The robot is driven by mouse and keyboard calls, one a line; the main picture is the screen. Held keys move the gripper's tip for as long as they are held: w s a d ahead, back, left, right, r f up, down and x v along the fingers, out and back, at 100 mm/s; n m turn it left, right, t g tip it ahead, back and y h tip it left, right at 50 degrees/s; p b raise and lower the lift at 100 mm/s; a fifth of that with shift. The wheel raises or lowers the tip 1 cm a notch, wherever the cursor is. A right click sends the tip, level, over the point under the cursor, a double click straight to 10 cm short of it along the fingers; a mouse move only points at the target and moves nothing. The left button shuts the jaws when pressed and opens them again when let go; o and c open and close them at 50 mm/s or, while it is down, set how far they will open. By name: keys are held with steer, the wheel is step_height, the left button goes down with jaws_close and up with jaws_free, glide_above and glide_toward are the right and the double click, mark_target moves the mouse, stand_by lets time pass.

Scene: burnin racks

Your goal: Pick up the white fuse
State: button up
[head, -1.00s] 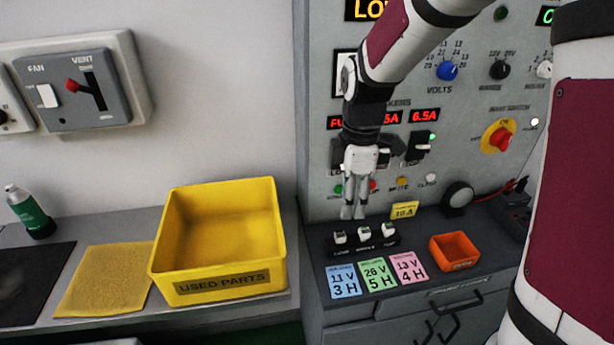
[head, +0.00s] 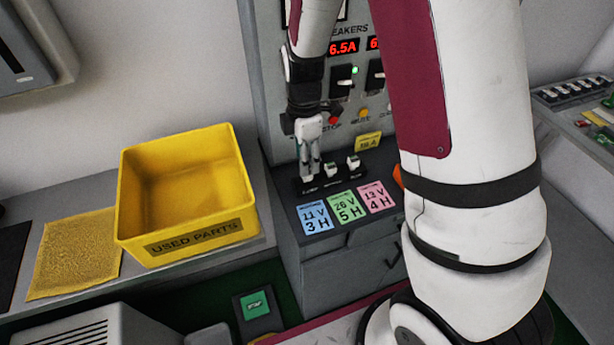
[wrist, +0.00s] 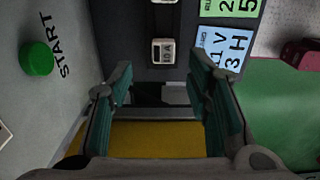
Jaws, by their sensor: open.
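Several white fuses stand in a row in a black holder on the grey ledge. The middle fuse (head: 330,169) and right fuse (head: 353,162) show in the head view; the left one is mostly hidden behind my gripper (head: 310,174). My gripper points down, open, at the left end of the holder. In the wrist view, a white fuse (wrist: 163,51) with a dark marking lies just beyond my open fingers (wrist: 160,84), not between them. Part of another fuse (wrist: 164,2) shows at the top edge.
Blue (head: 314,218), green (head: 346,206) and pink (head: 376,197) cards lie in front of the holder. The yellow used-parts bin (head: 200,238) stands left. The control panel rises behind; its green start button (wrist: 37,58) shows in the wrist view.

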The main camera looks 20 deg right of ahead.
mark_target(307, 179)
steer(key=f, duration=0.3)
steer(key=shift+s+d+f+p, duration=0.25)
steer(key=shift+s+d+p, duration=0.05)
steer(key=shift+f, duration=0.65)
steer(key=shift+w, duration=0.1)
steer(key=shift+c, duration=0.2)
steer(key=c, duration=1)
